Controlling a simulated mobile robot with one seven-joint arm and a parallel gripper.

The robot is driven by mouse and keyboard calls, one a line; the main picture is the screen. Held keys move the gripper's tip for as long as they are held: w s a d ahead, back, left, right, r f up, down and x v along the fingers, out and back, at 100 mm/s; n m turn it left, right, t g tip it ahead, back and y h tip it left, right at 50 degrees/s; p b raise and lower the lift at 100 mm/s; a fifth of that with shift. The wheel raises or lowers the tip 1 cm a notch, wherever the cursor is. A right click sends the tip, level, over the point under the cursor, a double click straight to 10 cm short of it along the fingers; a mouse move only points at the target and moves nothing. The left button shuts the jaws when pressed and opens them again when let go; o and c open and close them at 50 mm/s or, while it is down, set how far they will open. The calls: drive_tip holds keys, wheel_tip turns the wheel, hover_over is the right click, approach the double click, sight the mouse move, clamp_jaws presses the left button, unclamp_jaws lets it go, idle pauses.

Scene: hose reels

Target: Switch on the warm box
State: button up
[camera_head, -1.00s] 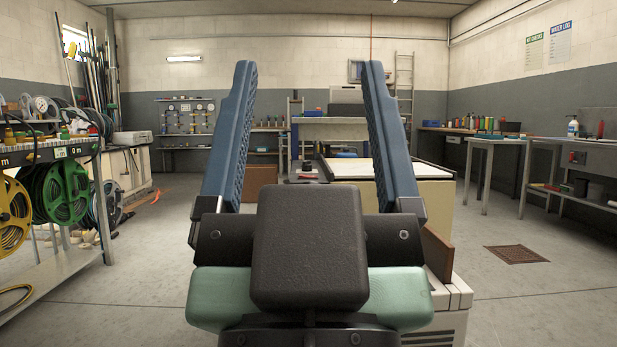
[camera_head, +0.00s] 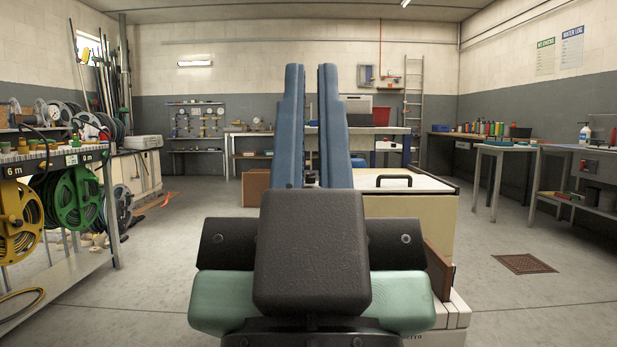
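My gripper (camera_head: 311,66) is in the middle of the view, with two long blue fingers pointing up and away from me. The fingers stand close together with a narrow gap between them, and I see nothing held there. A cream chest (camera_head: 408,222) with a pale lid and a black handle (camera_head: 394,180) stands beyond and to the right of the fingers. My gripper hides its left part. I cannot tell for certain whether this chest is the warm box, and I cannot make out a switch on it.
A rack with yellow and green hose reels (camera_head: 72,199) stands at the left. A workbench (camera_head: 598,148) and a small table (camera_head: 505,148) line the right side. A red bin (camera_head: 381,116) sits at the back. A floor drain (camera_head: 524,264) lies in clear floor at the right.

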wheel_tip(320, 180, up, 11)
drive_tip(key=p, duration=0.9)
drive_tip(key=shift+r, duration=0.1)
clamp_jaws()
drive_tip(key=shift+w, duration=0.1)
